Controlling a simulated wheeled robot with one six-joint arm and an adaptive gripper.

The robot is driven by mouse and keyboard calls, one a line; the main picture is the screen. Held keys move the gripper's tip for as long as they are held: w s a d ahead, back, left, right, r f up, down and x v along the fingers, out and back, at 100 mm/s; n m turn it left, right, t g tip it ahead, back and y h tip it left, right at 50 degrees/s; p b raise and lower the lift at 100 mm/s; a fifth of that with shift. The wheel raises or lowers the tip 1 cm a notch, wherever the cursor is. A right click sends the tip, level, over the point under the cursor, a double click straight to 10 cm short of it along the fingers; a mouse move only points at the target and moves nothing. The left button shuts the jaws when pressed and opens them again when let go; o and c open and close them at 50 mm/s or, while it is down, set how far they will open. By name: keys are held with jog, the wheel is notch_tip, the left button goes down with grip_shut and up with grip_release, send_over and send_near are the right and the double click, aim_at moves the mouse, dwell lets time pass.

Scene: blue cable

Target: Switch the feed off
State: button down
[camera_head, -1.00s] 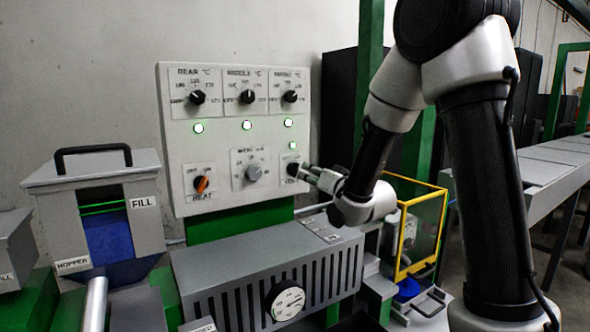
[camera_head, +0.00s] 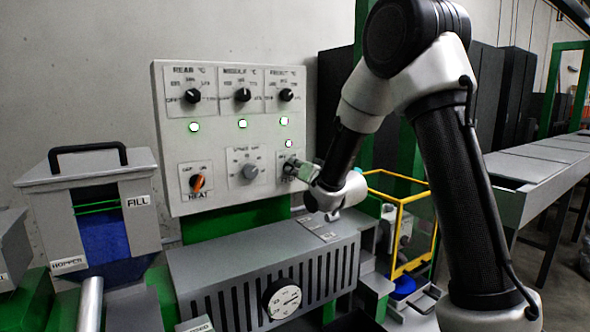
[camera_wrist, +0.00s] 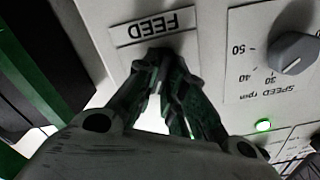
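The feed switch (camera_head: 289,167) is a small dark knob at the lower right of the control panel (camera_head: 165,140). In the wrist view its FEED label (camera_wrist: 164,25) shows upside down, and the dark knob (camera_wrist: 157,55) is mostly hidden by my fingertips. My gripper (camera_head: 299,168) is at the switch; in the wrist view its two fingers (camera_wrist: 164,68) converge closely at the knob. I cannot tell whether they grip it or stand just around it. The switch's pointing direction is hidden.
The grey speed knob (camera_head: 250,171) is left of the feed switch, and the orange heat switch (camera_head: 198,183) is further left. Three temperature dials with lit green lamps sit above. A slotted grey housing (camera_head: 260,250) lies below; a yellow-framed guard (camera_head: 400,197) stands right.

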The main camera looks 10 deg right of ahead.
dwell(0.4)
jog(key=n, duration=1.1)
jog(key=shift+s+a+n, duration=0.1)
jog(key=shift+a+n, duration=0.15)
jog(key=shift+n, duration=0.15)
dwell(0.3)
jog(key=c, duration=1.5)
grip_release()
jog(key=shift+r, duration=0.1)
